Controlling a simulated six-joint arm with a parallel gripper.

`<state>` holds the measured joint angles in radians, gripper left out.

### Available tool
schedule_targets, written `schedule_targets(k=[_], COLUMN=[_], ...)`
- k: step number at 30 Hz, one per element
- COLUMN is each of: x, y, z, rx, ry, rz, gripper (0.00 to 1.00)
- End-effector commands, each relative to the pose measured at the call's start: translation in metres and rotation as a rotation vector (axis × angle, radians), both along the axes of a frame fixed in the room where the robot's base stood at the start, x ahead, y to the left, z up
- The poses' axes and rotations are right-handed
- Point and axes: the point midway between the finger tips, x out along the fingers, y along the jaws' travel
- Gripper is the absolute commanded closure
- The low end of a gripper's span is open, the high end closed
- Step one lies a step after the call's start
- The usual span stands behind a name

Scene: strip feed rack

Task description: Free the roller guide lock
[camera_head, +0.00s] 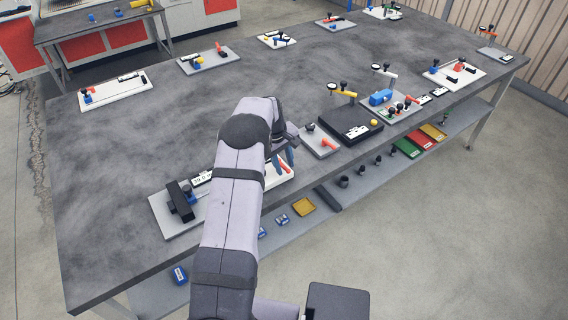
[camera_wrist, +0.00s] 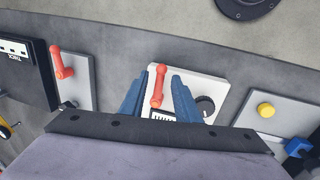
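A white plate (camera_wrist: 203,82) with a red lever (camera_wrist: 158,84), a black round knob (camera_wrist: 205,104) and a partly hidden label lies under my gripper (camera_wrist: 158,84) in the wrist view. I take this lever to be the roller guide lock, but the label does not confirm it. My gripper is open, with its two blue-grey fingers on either side of the lever and a gap visible at each side. Whether they are level with it is unclear. In the head view my gripper (camera_head: 283,158) is over the same plate, and the red lever (camera_head: 286,168) shows beside the fingers.
In the head view, a grey plate with another red lever (camera_head: 328,144) and a black block (camera_head: 352,125) stand to the right. A plate with a black upright block (camera_head: 180,200) is to the left. The bench (camera_head: 160,140) behind is mostly clear; its front edge is close.

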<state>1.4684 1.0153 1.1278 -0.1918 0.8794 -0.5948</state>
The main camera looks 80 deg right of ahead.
Motion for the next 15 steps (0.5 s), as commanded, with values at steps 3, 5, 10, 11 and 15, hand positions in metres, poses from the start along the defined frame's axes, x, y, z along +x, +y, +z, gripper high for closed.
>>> schedule_targets(k=[3, 5, 10, 11, 15], x=[0.0001, 0.0001, 0.0000, 0.0000, -0.0011], y=[0.0001, 0.0001, 0.0000, 0.0000, -0.0009], z=[0.0002, 0.0002, 0.0003, 0.0002, 0.0001], rx=[0.000, 0.000, 0.001, 0.001, 0.000], ry=[0.000, 0.000, 0.000, -0.001, 0.000], rz=[0.000, 0.000, 0.003, 0.006, 0.032], gripper=[1.00, 1.00, 1.00, 1.00, 1.00])
